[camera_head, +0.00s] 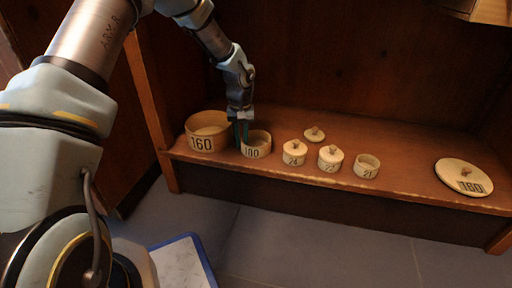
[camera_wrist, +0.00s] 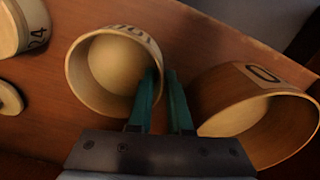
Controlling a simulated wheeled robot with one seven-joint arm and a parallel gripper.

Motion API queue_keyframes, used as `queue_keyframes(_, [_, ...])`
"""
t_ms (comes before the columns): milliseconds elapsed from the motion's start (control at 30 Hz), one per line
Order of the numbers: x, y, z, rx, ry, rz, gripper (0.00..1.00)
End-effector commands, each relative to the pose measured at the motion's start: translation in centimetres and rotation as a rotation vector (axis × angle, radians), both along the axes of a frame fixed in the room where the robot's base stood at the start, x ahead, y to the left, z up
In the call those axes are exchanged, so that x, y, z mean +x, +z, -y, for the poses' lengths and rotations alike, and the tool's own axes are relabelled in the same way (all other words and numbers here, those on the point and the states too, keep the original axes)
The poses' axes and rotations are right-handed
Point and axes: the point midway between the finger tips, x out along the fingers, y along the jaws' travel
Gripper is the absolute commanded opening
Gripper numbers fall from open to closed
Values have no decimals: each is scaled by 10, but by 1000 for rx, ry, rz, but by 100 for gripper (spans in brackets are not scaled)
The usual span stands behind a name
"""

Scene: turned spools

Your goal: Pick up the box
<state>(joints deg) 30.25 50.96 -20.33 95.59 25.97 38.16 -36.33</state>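Several round pale wooden boxes stand on a brown shelf. The box marked 100 (camera_head: 256,147) is open-topped and upright; it also shows in the wrist view (camera_wrist: 89,80). The larger open box marked 160 (camera_head: 202,142) stands to its left, and at the right of the wrist view (camera_wrist: 262,75). My gripper (camera_head: 241,138) points down at the 100 box's side facing the 160 box. In the wrist view its two teal fingers (camera_wrist: 163,85) are a narrow gap apart, one over the 100 box's mouth, one outside its rim. Whether they press on the wall cannot be told.
Two small lidded boxes (camera_head: 294,153) (camera_head: 330,158), a small open box (camera_head: 367,167) and a loose knobbed lid (camera_head: 314,134) are to the right. A large lid marked 160 (camera_head: 464,177) lies at the far right. The shelf (camera_head: 410,165) is bare before it. A wooden upright stands left.

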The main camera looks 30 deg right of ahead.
Motion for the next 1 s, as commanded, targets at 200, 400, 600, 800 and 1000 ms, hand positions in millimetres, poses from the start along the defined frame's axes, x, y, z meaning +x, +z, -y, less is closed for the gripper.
queue_keyframes(200, [0, 0, 0, 0, 0, 0, 0])
queue_keyframes(400, [0, 0, 0, 0, 0, 0, 0])
queue_keyframes(600, [0, 0, 0, 0, 0, 0, 0])
queue_keyframes(800, [0, 0, 0, 0, 0, 0, 0])
queue_keyframes(1000, [0, 0, 0, 0, 0, 0, 0])
